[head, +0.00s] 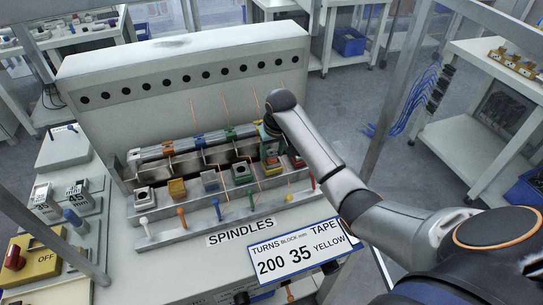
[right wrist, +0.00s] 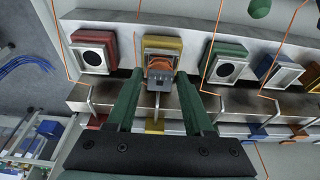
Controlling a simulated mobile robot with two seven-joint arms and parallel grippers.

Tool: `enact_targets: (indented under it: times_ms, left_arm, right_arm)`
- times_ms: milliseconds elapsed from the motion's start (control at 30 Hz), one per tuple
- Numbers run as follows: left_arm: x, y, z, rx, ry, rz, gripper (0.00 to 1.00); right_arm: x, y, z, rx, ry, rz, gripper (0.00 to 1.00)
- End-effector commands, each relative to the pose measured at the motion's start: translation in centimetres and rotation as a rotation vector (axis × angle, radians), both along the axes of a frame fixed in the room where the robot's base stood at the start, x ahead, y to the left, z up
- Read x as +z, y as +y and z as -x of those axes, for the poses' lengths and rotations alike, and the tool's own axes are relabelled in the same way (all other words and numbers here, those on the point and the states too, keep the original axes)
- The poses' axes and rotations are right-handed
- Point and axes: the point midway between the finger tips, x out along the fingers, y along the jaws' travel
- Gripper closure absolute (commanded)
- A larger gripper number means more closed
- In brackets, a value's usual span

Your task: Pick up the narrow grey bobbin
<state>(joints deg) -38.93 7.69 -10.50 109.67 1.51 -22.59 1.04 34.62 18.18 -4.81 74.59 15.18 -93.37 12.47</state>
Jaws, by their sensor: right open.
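My right gripper (head: 271,152) is at the right end of the spindle row, above a yellow block. In the right wrist view its two green fingers (right wrist: 160,80) are apart. Between them is a narrow grey piece (right wrist: 158,85) with an orange-brown part, which looks like the narrow grey bobbin. It sits in front of a yellow block (right wrist: 162,45) with a grey square frame. I cannot tell whether either finger touches it. In the head view the arm and fingers mostly hide it. My left gripper is not in view.
A red block (right wrist: 93,50) and a green block (right wrist: 227,62) stand on either side. Thin copper wires (right wrist: 212,50) rise close to the fingers. The spindle rail (head: 225,219) carries coloured pegs in front. A sign (head: 300,252) lies at the front edge.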

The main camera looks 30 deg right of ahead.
Motion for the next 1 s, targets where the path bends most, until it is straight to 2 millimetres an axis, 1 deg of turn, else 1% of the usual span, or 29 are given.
enact_targets:
  times_ms: [233, 700, 1000]
  left_arm:
    - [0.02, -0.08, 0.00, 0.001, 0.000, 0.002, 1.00]
    - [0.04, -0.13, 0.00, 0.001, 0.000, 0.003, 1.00]
    - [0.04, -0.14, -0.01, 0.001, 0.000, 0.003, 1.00]
  right_arm:
    - [-0.21, 0.00, -0.05, 0.000, 0.000, 0.000, 0.48]
    - [-0.16, -0.01, -0.04, 0.000, -0.001, 0.000, 1.00]
    - [-0.14, -0.01, -0.05, 0.000, -0.001, 0.000, 1.00]
